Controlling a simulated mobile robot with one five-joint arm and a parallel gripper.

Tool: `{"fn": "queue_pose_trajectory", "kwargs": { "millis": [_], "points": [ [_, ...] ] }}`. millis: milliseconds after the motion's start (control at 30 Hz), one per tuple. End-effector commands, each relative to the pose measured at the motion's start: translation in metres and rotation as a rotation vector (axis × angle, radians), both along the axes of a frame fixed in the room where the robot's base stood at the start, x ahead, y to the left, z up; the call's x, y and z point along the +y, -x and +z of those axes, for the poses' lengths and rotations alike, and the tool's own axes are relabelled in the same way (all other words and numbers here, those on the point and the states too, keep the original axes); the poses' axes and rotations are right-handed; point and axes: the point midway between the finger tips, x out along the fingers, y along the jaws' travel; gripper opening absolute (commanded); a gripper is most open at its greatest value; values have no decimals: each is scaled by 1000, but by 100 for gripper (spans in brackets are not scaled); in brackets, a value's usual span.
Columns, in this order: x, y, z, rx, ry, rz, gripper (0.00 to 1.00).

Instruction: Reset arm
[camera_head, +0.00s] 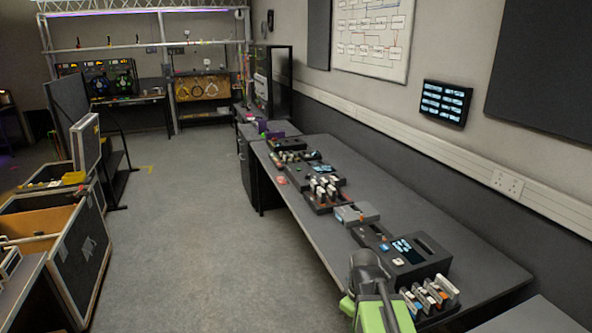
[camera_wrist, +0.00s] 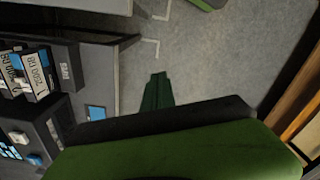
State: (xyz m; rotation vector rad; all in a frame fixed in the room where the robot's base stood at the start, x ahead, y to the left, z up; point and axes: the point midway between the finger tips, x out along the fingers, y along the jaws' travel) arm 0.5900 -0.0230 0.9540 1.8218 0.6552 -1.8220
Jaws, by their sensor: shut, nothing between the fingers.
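My gripper shows in the wrist view (camera_wrist: 157,92) as dark green fingers closed together, with nothing between them. Below the fingers in that view are a dark band and a broad bright green part of my own arm. The fingers stand over the grey floor, to the right of the dark bench equipment. In the head view, my green and dark grey arm (camera_head: 372,290) is at the lower right, in front of the long bench (camera_head: 420,213). The fingertips cannot be made out in the head view.
A dark console with a screen (camera_head: 408,250) and a rack of upright modules (camera_head: 430,297) sit on the bench near my arm. Several more devices line the bench further back. An open case (camera_head: 85,270) stands at left. The grey floor (camera_head: 205,215) between is clear.

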Motion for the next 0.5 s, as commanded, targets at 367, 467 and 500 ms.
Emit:
{"fn": "queue_pose_trajectory", "kwargs": {
  "millis": [367, 467, 500],
  "points": [
    [25, 16, 0, 0, 0, -613, 0],
    [24, 16, 0, 0, 0, -680, 0],
    [24, 16, 0, 0, 0, -690, 0]
  ]
}}
